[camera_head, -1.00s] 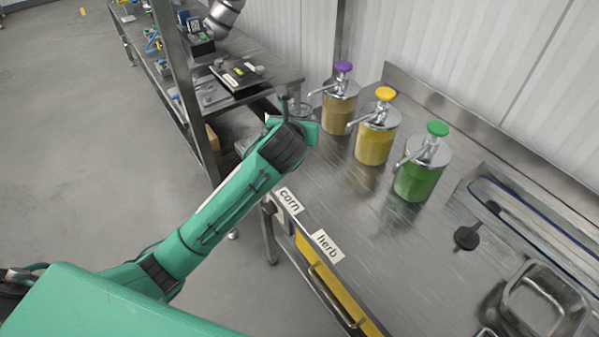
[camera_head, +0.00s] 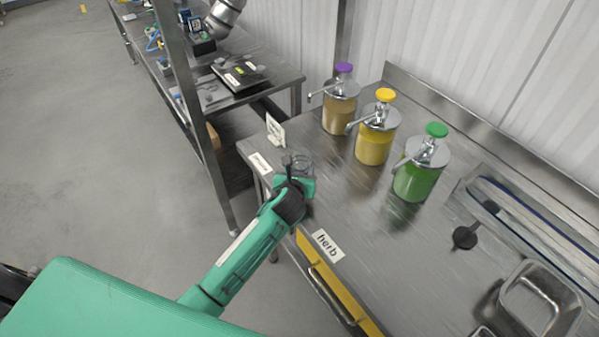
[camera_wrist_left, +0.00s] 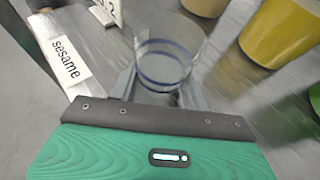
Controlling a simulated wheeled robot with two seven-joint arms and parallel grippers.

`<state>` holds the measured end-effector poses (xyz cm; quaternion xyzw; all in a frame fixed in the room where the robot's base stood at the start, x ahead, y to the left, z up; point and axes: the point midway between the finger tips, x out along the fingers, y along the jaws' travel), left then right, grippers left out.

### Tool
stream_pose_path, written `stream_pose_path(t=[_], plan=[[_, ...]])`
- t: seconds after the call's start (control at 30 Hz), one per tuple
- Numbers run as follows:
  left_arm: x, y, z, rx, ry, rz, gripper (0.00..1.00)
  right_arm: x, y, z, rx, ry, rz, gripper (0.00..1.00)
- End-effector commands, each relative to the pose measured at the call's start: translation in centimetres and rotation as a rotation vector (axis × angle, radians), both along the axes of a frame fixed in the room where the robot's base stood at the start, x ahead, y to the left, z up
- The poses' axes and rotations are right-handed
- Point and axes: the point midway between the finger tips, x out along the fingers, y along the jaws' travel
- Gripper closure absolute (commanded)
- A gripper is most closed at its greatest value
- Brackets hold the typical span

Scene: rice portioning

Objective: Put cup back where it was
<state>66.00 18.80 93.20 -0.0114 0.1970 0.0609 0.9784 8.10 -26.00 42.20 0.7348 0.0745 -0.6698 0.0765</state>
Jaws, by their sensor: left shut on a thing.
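A clear cup (camera_head: 297,165) with a blue band is at the end of my left arm, over the left part of the steel counter. In the left wrist view the cup (camera_wrist_left: 167,55) stands between the two fingers. My left gripper (camera_head: 296,172) is shut on it. I cannot tell whether the cup's base touches the counter. A "sesame" label (camera_wrist_left: 65,62) lies left of the cup in the wrist view. My right gripper is not in view.
Pump dispensers with purple (camera_head: 341,103), yellow (camera_head: 375,140) and green (camera_head: 421,172) tops stand behind and right of the cup. A white sign (camera_head: 275,131) stands at the counter's left end. A "herb" label (camera_head: 327,245) lies near the front edge. A metal pan (camera_head: 513,299) sits at lower right.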

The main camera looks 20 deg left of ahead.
Motion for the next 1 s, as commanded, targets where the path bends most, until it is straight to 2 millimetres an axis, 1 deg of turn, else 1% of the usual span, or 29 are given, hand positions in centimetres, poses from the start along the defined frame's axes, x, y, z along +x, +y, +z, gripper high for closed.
stream_pose_path(t=[0.07,0.4,0.43,0.53,0.87,1.0], plan=[[0.0,0.0,-0.5,-0.001,0.001,0.001,0.81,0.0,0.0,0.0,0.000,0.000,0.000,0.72],[0.0,0.0,-0.8,0.002,0.000,-0.001,0.81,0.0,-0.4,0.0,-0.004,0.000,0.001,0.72],[0.0,0.0,-0.8,0.002,0.000,-0.001,0.51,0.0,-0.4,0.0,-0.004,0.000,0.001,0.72],[0.0,0.0,-0.8,0.001,0.000,0.000,0.31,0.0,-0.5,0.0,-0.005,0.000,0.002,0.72],[0.0,0.0,-0.5,-0.001,0.000,0.000,0.31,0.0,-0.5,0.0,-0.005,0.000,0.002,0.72],[-1.0,-0.1,-0.2,0.001,-0.001,-0.001,0.31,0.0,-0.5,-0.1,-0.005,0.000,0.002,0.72]])
